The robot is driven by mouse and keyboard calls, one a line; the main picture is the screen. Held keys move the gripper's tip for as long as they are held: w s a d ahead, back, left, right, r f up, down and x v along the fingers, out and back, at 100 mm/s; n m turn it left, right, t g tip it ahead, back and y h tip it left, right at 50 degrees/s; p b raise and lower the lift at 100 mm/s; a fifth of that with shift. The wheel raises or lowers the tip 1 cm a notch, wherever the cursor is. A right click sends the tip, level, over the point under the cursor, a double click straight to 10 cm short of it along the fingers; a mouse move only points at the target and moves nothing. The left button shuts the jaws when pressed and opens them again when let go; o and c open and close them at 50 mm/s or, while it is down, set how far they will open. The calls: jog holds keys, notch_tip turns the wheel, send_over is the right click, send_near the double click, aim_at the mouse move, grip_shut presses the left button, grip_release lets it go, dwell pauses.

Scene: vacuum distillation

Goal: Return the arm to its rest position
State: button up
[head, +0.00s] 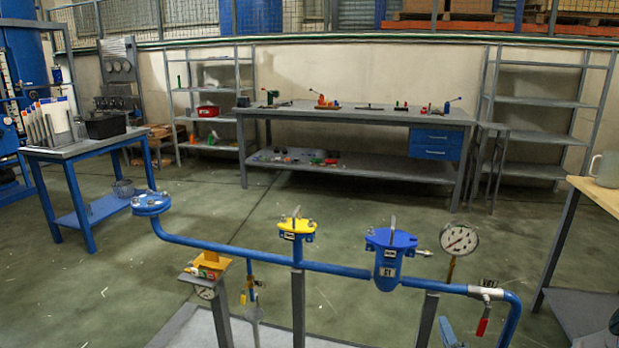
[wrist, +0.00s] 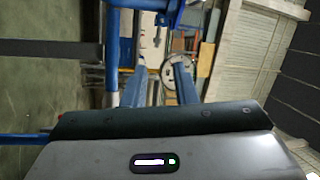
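In the wrist view my gripper (wrist: 160,76) shows as two blue fingers standing apart above the grey hand housing, with nothing seen between them. Behind the fingers are blue pipework (wrist: 112,50) and a round pale dial or disc (wrist: 178,72), both blurred. The blue pipe line (head: 340,270) runs across the foreground there, with a yellow-topped valve (head: 297,228), a blue-topped filter (head: 391,240) and a pressure gauge (head: 459,239).
A red-handled valve (head: 484,320) sits at the pipe's right end. A blue-legged table (head: 80,147) stands left, a long workbench (head: 350,113) at the back, and a wooden-topped table (head: 600,196) with a grey mug (head: 605,169) at the right. Open floor lies between pipe and workbench.

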jog(key=a+r+n+g+p, duration=0.7)
jog(key=r+n+g+p, duration=0.3)
jog(key=r+p, duration=0.15)
jog(key=s+a+r+n+g+p, duration=0.2)
jog(key=s+a+r+g+p, duration=0.1)
jog(key=s+r, duration=0.8)
jog(key=s+a+r+n+g+p, duration=0.2)
jog(key=s+a+r+g+p, duration=0.2)
jog(key=s+r, duration=0.7)
jog(key=shift+s+a+n+p, duration=0.3)
jog(key=shift+s+a+p, duration=0.05)
jog(key=shift+a+p, duration=1.05)
jog(key=shift+a, duration=0.1)
